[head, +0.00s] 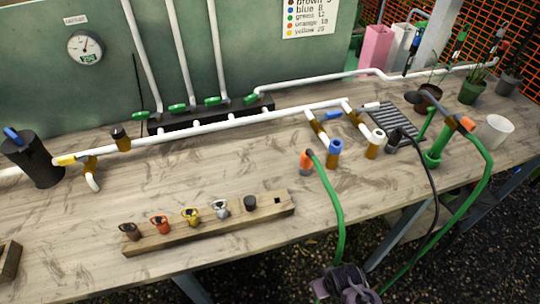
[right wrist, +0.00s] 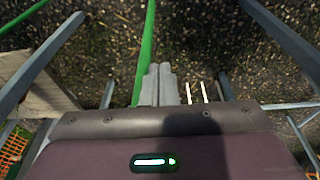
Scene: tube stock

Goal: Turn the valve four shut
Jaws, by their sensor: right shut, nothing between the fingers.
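A dark manifold block (head: 205,120) at the back of the bench carries a row of green valve handles: the first (head: 140,115), second (head: 178,107), third (head: 213,101) and the rightmost (head: 250,99). White pipes rise from the row, and one runs off right. No numbers are readable on the valves, so I cannot confirm which is four or how far each is turned. My right gripper (right wrist: 158,72) is shut and empty in the right wrist view, over gravel. In the head view my right wrist is low, before the bench's front edge, far from the valves. My left gripper is not in view.
A green hose (head: 336,210) hangs over the front edge. A wooden rack (head: 260,211) holds several fittings. A black canister (head: 33,160) stands left.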

